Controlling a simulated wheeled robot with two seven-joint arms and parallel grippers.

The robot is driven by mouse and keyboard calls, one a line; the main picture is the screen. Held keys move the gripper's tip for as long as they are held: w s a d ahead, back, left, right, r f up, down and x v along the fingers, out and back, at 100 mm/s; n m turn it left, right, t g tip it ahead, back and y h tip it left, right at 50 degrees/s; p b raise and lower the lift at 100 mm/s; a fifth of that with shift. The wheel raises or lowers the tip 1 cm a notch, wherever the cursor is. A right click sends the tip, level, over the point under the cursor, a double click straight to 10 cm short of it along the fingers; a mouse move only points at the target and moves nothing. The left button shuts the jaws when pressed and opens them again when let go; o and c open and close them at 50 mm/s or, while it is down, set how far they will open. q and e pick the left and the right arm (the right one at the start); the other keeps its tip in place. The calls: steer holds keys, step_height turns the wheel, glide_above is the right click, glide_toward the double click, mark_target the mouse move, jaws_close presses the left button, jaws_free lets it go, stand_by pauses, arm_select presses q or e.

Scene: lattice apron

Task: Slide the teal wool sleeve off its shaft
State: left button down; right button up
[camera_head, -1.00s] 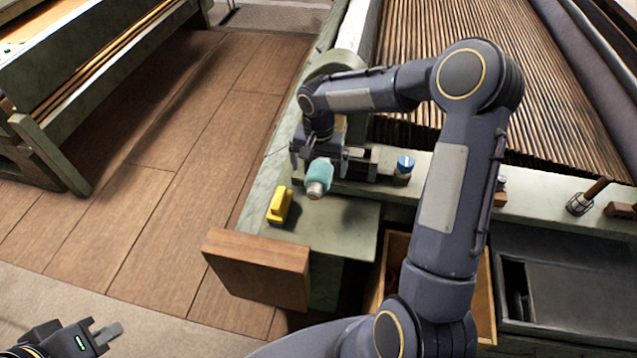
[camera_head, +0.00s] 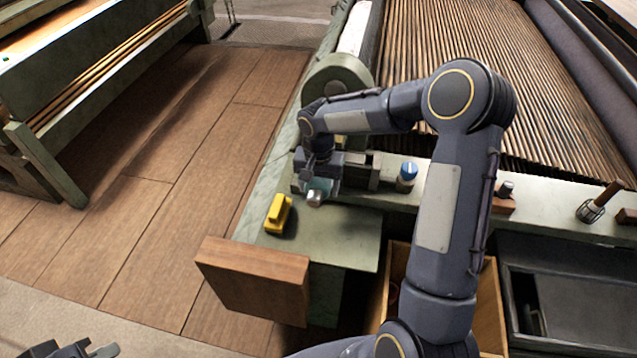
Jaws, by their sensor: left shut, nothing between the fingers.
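The teal wool sleeve (camera_head: 322,184) sits on a short shaft at the near end of the bench. The shaft's pale metal end (camera_head: 315,197) shows in front of it. My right gripper (camera_head: 319,176) points down at the sleeve and covers much of it. Its fingers are too small and hidden to tell whether they are shut on the wool. My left gripper (camera_head: 98,350) is at the bottom left edge, far from the sleeve, shut and empty, and partly cut off by the frame.
A yellow block-like object (camera_head: 278,214) lies on the bench left of the shaft. A blue-capped item (camera_head: 407,172) stands to the right. A brown wooden board (camera_head: 253,281) juts out in front. An open wooden drawer (camera_head: 489,305) is below. Floor at left is clear.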

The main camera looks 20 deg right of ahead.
steer(key=c, duration=0.3)
steer(key=shift+a, duration=0.1)
steer(key=s+a+b, duration=0.1)
steer(key=s+a, duration=0.1)
steer(key=s, duration=0.1)
steer(key=s+a+b, duration=0.2)
steer(key=s+a, duration=0.1)
steer(key=s+a+b, duration=0.1)
steer(key=s+a, duration=0.1)
steer(key=s, duration=0.2)
steer(key=shift+a, duration=0.25)
stand_by(1.9)
steer(key=shift+s+r, duration=0.1)
steer(key=s+a+r, duration=0.2)
steer(key=s, duration=0.1)
steer(key=shift+a+r+p, duration=0.2)
steer(key=shift+r+p, duration=0.15)
steer(key=shift+r, duration=0.05)
stand_by(0.4)
